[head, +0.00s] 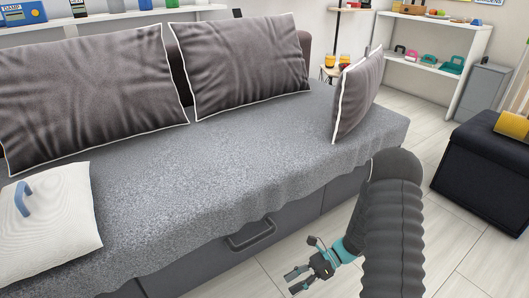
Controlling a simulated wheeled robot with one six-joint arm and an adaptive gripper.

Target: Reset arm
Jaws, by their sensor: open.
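My arm reaches in from the lower right of the head view, in a dark ribbed sleeve with a teal band near the wrist. My gripper (297,280) is low in front of the sofa (240,150), above the pale floor. Its fingers point to the lower left, and they are apart and empty. The gripper is to the right of the drawer handle on the sofa's front and looks clear of it. The arm covers part of the floor near the sofa's right end.
Grey cushions (240,65) lie along the sofa. A white cushion (60,225) with a blue handle-like item (22,198) lies at left. A black ottoman (487,170) with a yellow item (514,124) stands at right. White shelves (430,35) stand behind. Floor between sofa and ottoman is open.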

